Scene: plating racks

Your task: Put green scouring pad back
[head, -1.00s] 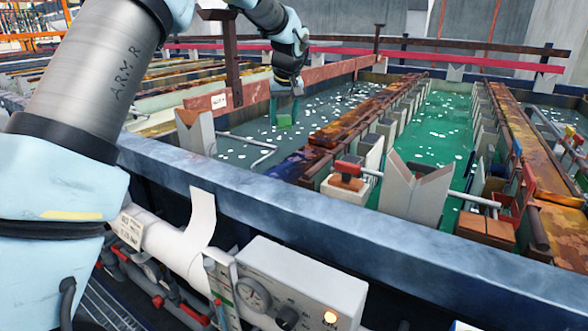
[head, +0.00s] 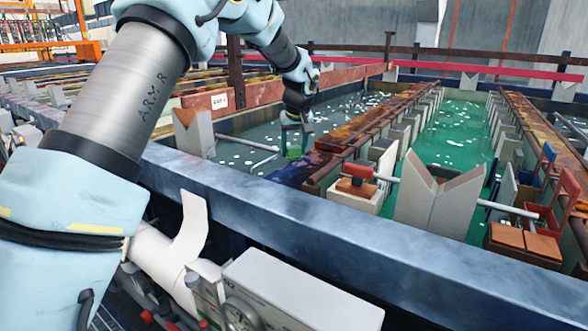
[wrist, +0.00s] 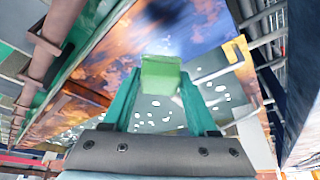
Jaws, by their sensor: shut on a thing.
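My gripper (head: 296,143) is shut on the green scouring pad (head: 294,154) and points down over the left tank with the grey-blue liquid. In the wrist view the pad (wrist: 160,72) is a small green block between the tips of the two teal fingers. Below and around it the wrist view shows liquid with white floating specks and a rust-stained walkway. I cannot tell the exact height of the pad above the liquid.
A rusty walkway (head: 372,128) divides the left tank from the green-liquid tank (head: 455,135). The near tank rim (head: 300,215) runs across the front. A white V-shaped block (head: 436,200) and a box with a red-handled part (head: 357,180) stand behind it.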

